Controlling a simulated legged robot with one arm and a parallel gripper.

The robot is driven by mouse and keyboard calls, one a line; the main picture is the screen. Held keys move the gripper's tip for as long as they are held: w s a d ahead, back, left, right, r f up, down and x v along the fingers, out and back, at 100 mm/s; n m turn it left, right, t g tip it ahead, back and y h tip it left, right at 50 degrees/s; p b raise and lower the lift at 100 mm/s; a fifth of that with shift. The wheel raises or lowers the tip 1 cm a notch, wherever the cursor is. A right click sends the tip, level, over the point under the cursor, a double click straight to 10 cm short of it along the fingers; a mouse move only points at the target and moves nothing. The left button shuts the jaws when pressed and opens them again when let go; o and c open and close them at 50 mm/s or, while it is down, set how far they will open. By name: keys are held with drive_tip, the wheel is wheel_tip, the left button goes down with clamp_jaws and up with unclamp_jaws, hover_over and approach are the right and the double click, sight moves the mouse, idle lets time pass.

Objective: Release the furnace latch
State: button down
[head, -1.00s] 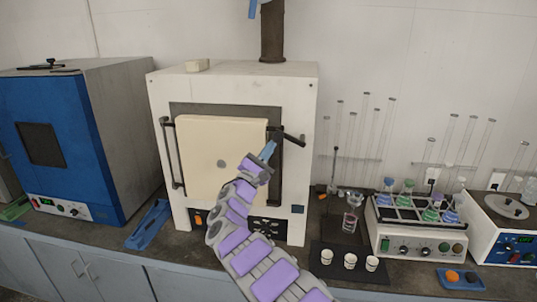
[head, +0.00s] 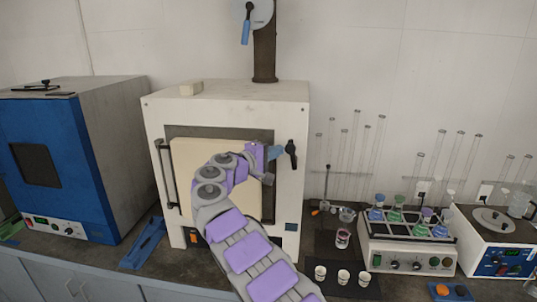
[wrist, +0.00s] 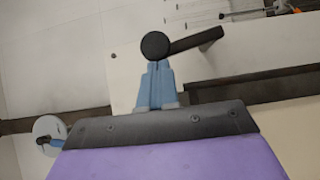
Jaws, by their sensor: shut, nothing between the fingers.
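The white furnace (head: 225,106) stands on the bench with its cream door (head: 188,165) closed. Its black latch (head: 291,152) is on the right of the front and hangs nearly upright in the head view. The wrist view shows the latch's round hub (wrist: 155,45) with its lever (wrist: 197,41) stretching to the right. My gripper (head: 279,152) is at the left side of the latch, its blue fingers together and empty. In the wrist view the fingertips (wrist: 157,64) overlap the hub's lower edge. I cannot tell whether they touch it.
A blue oven (head: 75,165) stands left of the furnace. A tube shaker (head: 405,245), glass tubes and three small white cups (head: 343,276) are on the right. A dark flue pipe (head: 265,50) rises behind. A bar handle (head: 163,172) is at the door's left.

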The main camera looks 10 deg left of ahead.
sight(292, 146)
drive_tip(key=shift+d+r+m+g+y, duration=0.35)
drive_tip(key=shift+d+m, duration=0.15)
drive_tip(key=shift+d, duration=0.1)
drive_tip(key=shift+d+r+m+g+y, duration=0.25)
drive_tip(key=shift+d+r+m+y, duration=0.1)
drive_tip(key=shift+d+m, duration=0.2)
drive_tip(key=shift+d, duration=0.45)
drive_tip(key=shift+d, duration=0.1)
drive_tip(key=shift+s+r, duration=0.1)
drive_tip(key=shift+r, duration=0.05)
